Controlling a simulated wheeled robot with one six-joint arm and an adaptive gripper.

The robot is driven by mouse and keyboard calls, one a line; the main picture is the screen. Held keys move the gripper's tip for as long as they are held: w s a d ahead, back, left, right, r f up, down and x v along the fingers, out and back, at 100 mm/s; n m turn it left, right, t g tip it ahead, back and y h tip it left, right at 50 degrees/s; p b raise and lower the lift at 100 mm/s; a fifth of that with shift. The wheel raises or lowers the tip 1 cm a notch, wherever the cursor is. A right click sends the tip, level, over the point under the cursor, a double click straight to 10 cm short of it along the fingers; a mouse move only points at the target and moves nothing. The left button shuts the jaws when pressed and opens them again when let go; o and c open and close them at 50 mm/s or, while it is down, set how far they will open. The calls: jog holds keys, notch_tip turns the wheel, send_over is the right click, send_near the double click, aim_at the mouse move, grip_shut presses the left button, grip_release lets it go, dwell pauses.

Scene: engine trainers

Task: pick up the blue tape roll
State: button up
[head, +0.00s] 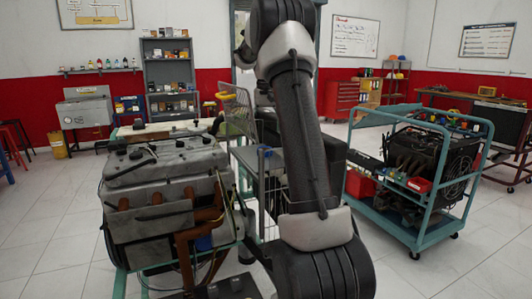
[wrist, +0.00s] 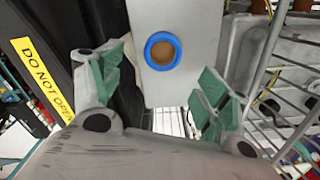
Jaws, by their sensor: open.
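The blue tape roll (wrist: 149,59) shows in the wrist view as a blue ring with a brown centre. It lies near the end of a plain light grey surface (wrist: 190,88), with its round face towards the camera. My gripper (wrist: 162,78) is open, its green-padded fingers to the left and right in the picture. The roll appears between and slightly beyond the fingertips, with nothing between the pads. I cannot tell the exact gap in depth.
A yellow warning label (wrist: 42,75) on a dark panel is left in the wrist view; wire bars (wrist: 268,75) are close on the right. In the head view, an engine trainer (head: 150,215) stands left and another on a teal cart (head: 405,228) right. Tiled floor is open at lower right.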

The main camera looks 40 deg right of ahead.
notch_tip(320, 180, down, 8)
jog(key=shift+w+a+r, duration=0.1)
jog(key=shift+w+r, duration=0.05)
jog(key=shift+r, duration=0.05)
jog(key=c, duration=1)
